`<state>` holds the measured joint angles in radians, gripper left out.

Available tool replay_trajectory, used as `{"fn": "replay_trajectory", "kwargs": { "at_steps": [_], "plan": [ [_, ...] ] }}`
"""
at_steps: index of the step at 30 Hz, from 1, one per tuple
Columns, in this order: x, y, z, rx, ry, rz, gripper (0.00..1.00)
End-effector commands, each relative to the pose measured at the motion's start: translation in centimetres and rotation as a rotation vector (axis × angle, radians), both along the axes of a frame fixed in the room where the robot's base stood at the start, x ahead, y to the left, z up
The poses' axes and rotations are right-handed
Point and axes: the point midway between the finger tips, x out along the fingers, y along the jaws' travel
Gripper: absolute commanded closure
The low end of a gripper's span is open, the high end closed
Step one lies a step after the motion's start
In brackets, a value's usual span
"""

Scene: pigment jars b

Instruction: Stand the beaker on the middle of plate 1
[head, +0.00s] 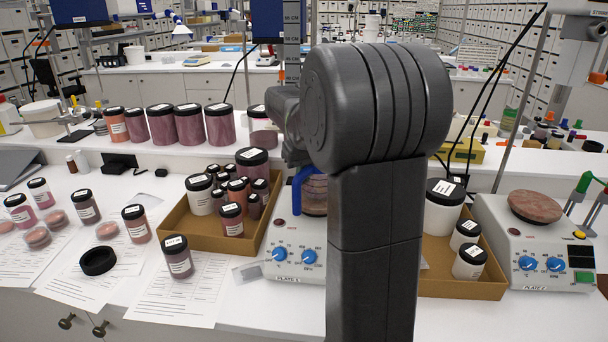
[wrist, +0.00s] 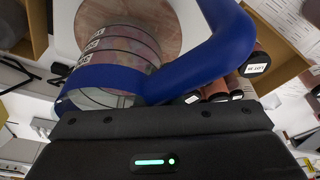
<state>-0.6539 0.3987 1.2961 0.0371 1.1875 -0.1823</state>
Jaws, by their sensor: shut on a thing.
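The beaker (head: 315,196) is a clear, round vessel with reddish-brown contents, partly hidden behind my arm in the head view. My gripper (head: 300,188) has blue fingers closed around it. In the wrist view the beaker (wrist: 118,52) shows pale markings, with a blue finger band around it. Plate 1 (head: 292,262) is a white hotplate with two blue knobs, largely hidden by my arm. Its round, reddish-brown top (wrist: 168,22) shows behind the beaker in the wrist view. The beaker overlaps that top; I cannot tell whether it touches it.
A cardboard tray of jars (head: 205,233) stands close left of plate 1. Another tray (head: 462,285) with white jars is to the right. Plate 2 (head: 552,250) stands further right with a bare round top. Papers and loose jars (head: 178,257) cover the bench at left.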

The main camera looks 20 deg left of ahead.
Motion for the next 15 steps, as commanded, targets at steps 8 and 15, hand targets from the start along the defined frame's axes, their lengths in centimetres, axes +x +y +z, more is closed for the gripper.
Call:
{"fn": "replay_trajectory", "kwargs": {
  "at_steps": [8,15],
  "plan": [
    [0.01,0.0,-0.41,0.001,-0.001,0.0,0.88],
    [0.0,-0.01,-0.41,0.0,0.0,0.0,0.68]
  ]
}}
